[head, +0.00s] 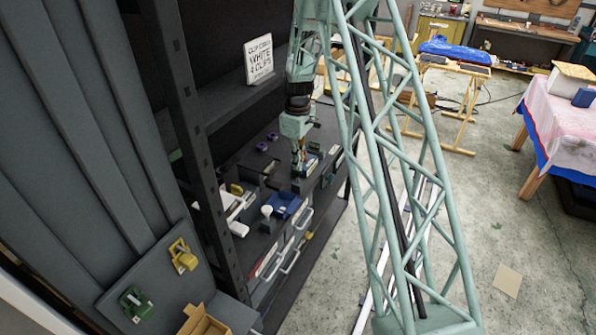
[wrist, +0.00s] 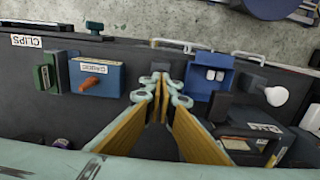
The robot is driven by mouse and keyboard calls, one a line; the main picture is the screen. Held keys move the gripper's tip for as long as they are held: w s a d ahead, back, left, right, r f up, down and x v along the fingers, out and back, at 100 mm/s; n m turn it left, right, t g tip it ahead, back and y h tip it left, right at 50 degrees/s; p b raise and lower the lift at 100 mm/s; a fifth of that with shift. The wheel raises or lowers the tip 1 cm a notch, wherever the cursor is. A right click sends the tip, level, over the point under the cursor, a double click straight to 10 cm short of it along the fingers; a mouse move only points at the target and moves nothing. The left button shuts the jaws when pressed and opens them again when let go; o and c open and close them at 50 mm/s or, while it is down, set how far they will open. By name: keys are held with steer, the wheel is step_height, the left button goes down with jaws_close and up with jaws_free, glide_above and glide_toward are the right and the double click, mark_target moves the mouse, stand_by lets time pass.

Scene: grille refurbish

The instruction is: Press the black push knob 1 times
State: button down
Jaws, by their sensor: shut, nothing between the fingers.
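My gripper (head: 299,170) points down over the dark bench top; its fingertips are together and empty. In the wrist view my gripper (wrist: 161,82) meets in front of a dark grey block (wrist: 160,68), between a blue box with an orange handle and a blue bin. No black push knob shows clearly; the fingertips cover part of that block, and I cannot tell whether a knob is there or whether they touch it. A small dark teal knob (wrist: 94,26) stands at the bench edge, apart from my gripper.
The blue box with the orange handle (wrist: 108,75) is left of my fingertips. The blue bin (wrist: 211,72) and a white round knob (wrist: 276,96) are right. A green block (wrist: 42,77) is farther left.

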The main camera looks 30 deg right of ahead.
steer(key=shift+f+b, duration=1.1)
steer(key=shift+f, duration=0.35)
stand_by(1.1)
steer(key=shift+r, duration=0.1)
steer(key=shift+r+p, duration=0.8)
steer(key=shift+r, duration=1.6)
steer(key=shift+r, duration=0.1)
step_height(320, 180, up, 8)
steer(key=p, duration=0.2)
steer(key=shift+p, duration=0.4)
stand_by(0.4)
